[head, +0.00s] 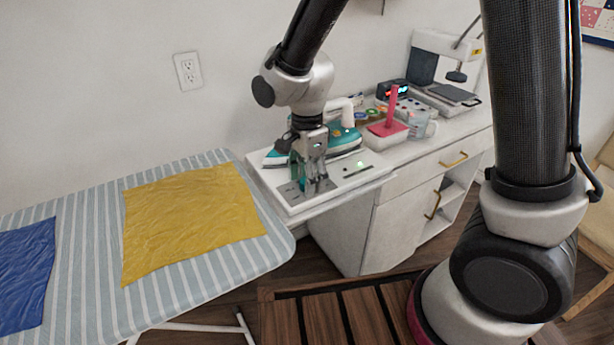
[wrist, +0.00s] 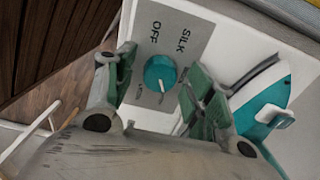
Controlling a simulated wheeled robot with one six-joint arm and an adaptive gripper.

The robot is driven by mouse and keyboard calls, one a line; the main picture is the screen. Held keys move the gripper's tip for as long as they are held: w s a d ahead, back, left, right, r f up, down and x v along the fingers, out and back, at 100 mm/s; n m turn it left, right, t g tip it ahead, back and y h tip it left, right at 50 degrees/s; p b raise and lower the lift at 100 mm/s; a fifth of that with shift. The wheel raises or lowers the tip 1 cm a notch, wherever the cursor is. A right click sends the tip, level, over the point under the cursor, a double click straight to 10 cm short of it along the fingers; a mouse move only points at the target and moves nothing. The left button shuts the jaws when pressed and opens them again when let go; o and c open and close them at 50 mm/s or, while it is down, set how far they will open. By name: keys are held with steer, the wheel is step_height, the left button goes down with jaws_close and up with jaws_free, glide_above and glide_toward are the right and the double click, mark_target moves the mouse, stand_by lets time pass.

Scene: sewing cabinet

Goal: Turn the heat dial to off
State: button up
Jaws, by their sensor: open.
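The heat dial (wrist: 160,72) is a round teal knob on a grey plate (wrist: 190,22) marked OFF and SILK. Its white mark is at the lower side in the wrist view, away from the word OFF. Other lettering below the dial is partly hidden. My gripper (wrist: 161,80) is open, with one green-padded finger on each side of the dial and visible gaps between. In the head view my gripper (head: 312,178) points down over the white iron station (head: 345,172) and I cannot make out the dial there.
A teal and white iron (head: 345,139) rests on the station behind my gripper. The striped ironing board (head: 85,215) with yellow cloth (head: 185,220) lies left. A pink-handled item (head: 390,112), a glass mug (head: 421,124) and a sewing machine (head: 424,62) stand right on the cabinet.

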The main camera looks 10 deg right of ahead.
steer(key=c, duration=1)
steer(key=shift+c, duration=0.2)
